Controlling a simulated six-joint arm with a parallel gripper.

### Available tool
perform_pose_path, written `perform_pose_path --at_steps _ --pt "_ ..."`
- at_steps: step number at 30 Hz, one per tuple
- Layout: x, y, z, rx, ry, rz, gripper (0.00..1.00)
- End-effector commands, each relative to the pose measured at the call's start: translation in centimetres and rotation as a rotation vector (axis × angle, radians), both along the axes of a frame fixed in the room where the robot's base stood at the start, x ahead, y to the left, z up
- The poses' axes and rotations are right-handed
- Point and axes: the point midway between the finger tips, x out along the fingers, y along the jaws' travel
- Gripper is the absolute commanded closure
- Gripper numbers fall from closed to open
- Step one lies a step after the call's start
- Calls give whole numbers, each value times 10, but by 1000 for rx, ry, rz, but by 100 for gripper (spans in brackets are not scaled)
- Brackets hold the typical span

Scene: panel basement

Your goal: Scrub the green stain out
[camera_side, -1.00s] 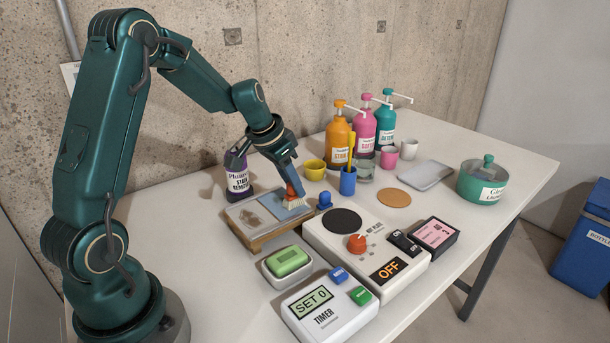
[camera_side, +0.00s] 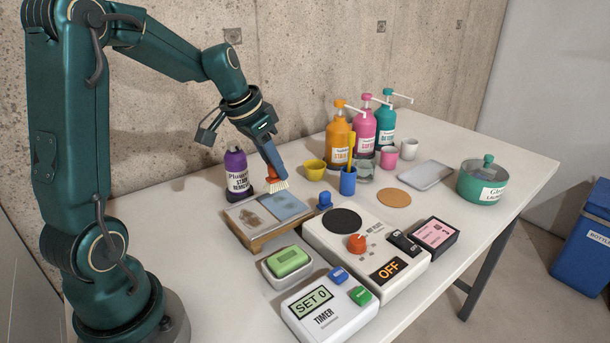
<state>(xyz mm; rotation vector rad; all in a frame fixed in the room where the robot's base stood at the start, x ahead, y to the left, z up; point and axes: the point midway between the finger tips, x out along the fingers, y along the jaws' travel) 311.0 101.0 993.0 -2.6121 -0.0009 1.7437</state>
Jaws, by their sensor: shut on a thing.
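My gripper (camera_side: 271,160) is shut on a brush with a red-orange body and pale bristles (camera_side: 279,186). The bristles point down over the back edge of a blue cloth patch (camera_side: 288,208). They look slightly above it, though the gap is hard to judge. The blue patch lies on the right of a low wooden board (camera_side: 262,242). A grey patch (camera_side: 245,222) with a dull brownish mark lies on its left. I cannot make out a clearly green stain on either patch. A purple stain remover bottle (camera_side: 237,178) stands behind the board.
A hot plate reading OFF (camera_side: 338,254) stands right of the board. A green sponge-like block in a tray (camera_side: 288,260) and a timer reading SET 0 (camera_side: 322,320) are in front. A yellow bowl (camera_side: 315,170), blue cup (camera_side: 348,182) and pump bottles (camera_side: 340,140) stand behind right.

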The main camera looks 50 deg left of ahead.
Motion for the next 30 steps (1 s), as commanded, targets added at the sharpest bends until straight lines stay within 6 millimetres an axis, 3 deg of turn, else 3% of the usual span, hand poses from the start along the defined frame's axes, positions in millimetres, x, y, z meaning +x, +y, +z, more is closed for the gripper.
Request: perform_pose_path --at_steps 9,30 --pt "0 0 22 0 -1 1 100" --pt "3 1 27 -2 -5 7 100"
